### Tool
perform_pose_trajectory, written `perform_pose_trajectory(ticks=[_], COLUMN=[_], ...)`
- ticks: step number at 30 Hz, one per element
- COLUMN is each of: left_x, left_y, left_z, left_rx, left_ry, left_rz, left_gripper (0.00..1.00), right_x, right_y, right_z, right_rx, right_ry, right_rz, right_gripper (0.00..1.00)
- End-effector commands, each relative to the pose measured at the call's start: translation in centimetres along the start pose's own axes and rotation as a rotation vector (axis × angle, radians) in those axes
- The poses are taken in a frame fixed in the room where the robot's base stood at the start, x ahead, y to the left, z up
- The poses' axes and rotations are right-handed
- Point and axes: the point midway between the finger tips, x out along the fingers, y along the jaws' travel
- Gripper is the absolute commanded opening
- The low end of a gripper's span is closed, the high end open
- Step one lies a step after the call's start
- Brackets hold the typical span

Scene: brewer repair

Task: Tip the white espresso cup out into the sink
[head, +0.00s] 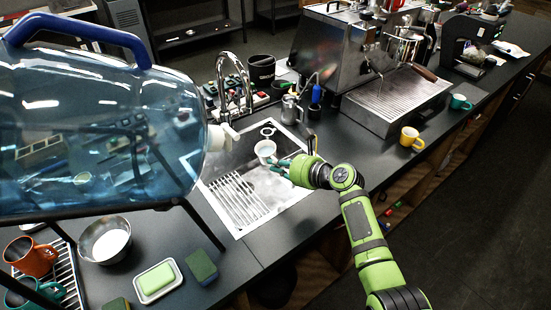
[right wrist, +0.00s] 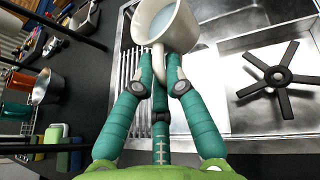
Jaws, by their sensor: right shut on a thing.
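The white espresso cup (head: 265,149) is held over the steel sink (head: 283,198) in the head view. My right gripper (head: 281,165) is shut on it from the right side. In the right wrist view the teal fingers close around the handle of the cup (right wrist: 178,42), and pale liquid shows inside its rim. The cup looks roughly upright or slightly tilted; I cannot tell exactly. The sink basin (right wrist: 215,110) lies below it, with a black star-shaped part at its drain. My left gripper is not in view.
A large blue water bottle (head: 90,130) blocks the left of the head view. The faucet (head: 247,92) stands behind the sink. A ribbed drain rack (head: 237,200) lies at the sink's left.

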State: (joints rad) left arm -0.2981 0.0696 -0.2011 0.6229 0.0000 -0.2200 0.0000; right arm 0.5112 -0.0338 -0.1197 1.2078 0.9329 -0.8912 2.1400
Motion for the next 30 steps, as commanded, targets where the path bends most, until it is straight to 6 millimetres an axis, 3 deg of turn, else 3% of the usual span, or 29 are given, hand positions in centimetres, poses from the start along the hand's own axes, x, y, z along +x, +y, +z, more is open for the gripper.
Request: perform_pose_trajectory(ticks=[7, 15, 17, 30], left_x=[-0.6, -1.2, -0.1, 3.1], left_y=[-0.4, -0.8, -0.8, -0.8], left_z=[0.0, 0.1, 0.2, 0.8], left_rx=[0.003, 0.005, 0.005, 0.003], left_ry=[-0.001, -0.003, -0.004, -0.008], left_rz=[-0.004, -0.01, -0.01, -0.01], left_gripper=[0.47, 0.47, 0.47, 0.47], right_x=[0.8, 0.6, 0.9, 1.5], right_y=[0.2, 1.5, 1.6, 2.6], right_z=[0.8, 1.9, 1.1, 0.2], right_rx=[-0.075, -0.41, -0.481, -0.825], right_ry=[0.016, 0.095, 0.114, 0.196], right_rz=[-0.03, -0.167, -0.196, -0.341], right_gripper=[0.0, 0.0, 0.0, 0.0])
